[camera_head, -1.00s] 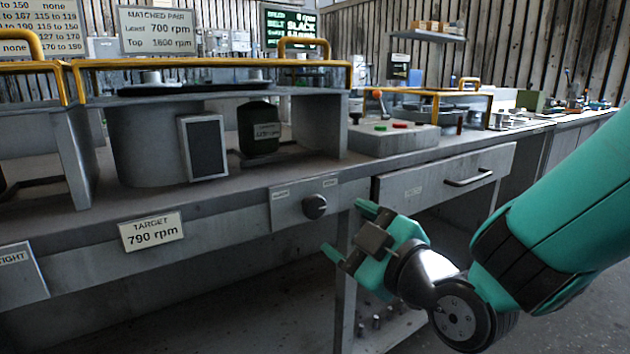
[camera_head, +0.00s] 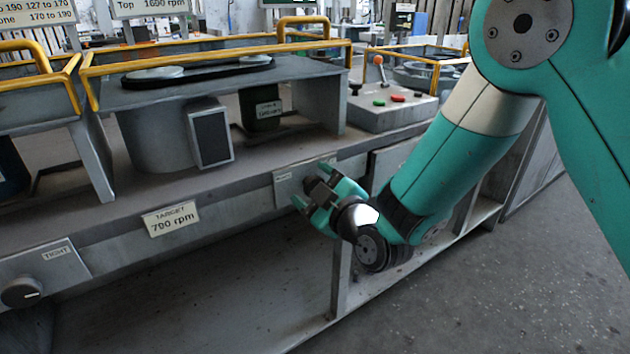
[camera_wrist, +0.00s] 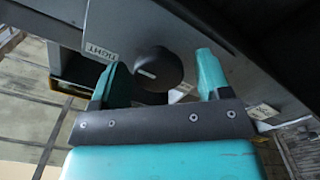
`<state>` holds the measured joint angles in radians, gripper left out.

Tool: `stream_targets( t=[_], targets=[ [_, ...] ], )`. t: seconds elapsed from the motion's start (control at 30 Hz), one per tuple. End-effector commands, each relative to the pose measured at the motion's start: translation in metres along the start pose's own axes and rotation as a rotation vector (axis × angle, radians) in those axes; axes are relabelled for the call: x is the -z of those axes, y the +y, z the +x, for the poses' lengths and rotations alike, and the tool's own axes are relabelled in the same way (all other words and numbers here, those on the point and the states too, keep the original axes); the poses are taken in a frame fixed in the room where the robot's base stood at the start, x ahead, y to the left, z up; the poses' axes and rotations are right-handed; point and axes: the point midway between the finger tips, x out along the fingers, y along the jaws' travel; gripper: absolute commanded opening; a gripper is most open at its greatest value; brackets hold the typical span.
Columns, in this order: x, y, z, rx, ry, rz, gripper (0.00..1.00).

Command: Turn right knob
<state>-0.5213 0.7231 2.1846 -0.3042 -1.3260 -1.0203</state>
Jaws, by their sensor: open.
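The right knob is round and black with a pale pointer line, and in the wrist view the knob (camera_wrist: 157,72) sits on its grey panel (camera_wrist: 225,25). An upside-down label (camera_wrist: 103,53), apparently reading TIGHT, is beside it. My gripper (camera_head: 311,185) is at the panel (camera_head: 285,189) on the bench front in the head view and hides the knob there. In the wrist view my gripper (camera_wrist: 159,62) is open. One finger is on each side of the knob, with a visible gap on the right. I cannot tell whether the left finger touches it.
A TARGET 790 rpm sign (camera_head: 171,218) is on the bench front. Another black knob (camera_head: 21,292) is at the far left. The blower housing (camera_head: 160,135) stands above under a yellow-railed frame (camera_head: 230,62). A control box (camera_head: 392,108) is to the right. Open floor (camera_head: 480,290) lies in front.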

Motion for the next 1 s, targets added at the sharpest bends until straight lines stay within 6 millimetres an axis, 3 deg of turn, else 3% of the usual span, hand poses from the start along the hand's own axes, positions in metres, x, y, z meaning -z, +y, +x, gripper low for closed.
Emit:
stream_targets(
  t=[0.13, 0.3, 0.37, 0.67, 1.0],
  targets=[
    [-0.0002, -0.0002, -0.0001, 0.0, 0.0, 0.0, 0.71],
    [-0.0001, 0.0, -0.0002, 0.0, 0.0, 0.001, 0.32],
    [0.0, 0.0, -0.0002, 0.0, 0.0, 0.001, 0.21],
    [0.0, 0.0001, -0.0003, 0.0, 0.0, 0.035, 0.21],
    [-0.0001, 0.0011, -0.0004, 0.001, 0.0, 0.245, 0.21]
  ],
)
